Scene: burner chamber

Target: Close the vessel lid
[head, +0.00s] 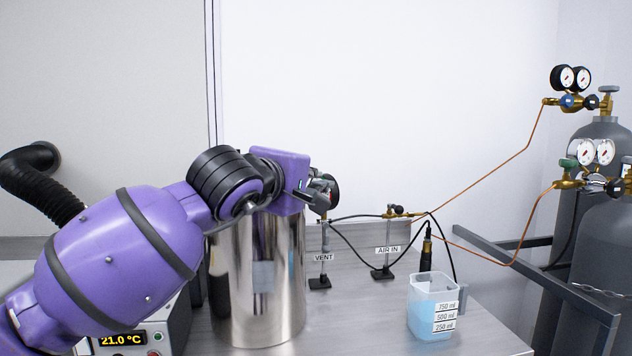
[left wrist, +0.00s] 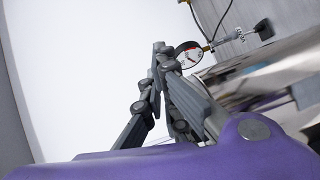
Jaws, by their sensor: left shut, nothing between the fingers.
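The vessel (head: 260,300) is a tall shiny metal cylinder on the steel bench. Its top is hidden behind my left arm in the head view, so I cannot tell how the lid stands. A round dark pressure gauge (head: 331,194) shows at the vessel's upper right; it also shows in the left wrist view (left wrist: 189,56) just beyond the fingertips. My left gripper (head: 314,190) is over the right side of the vessel top, close to the gauge. Its fingers (left wrist: 160,52) are shut and empty. A blurred shiny metal surface (left wrist: 270,80) lies right of them. My right gripper is not in view.
The VENT stand (head: 320,270) and AIR IN stand (head: 385,262) with black hoses are right of the vessel. A beaker of blue liquid (head: 433,308) stands farther right. Gas cylinders (head: 600,240) stand behind a rail. A temperature unit (head: 130,338) is at front left.

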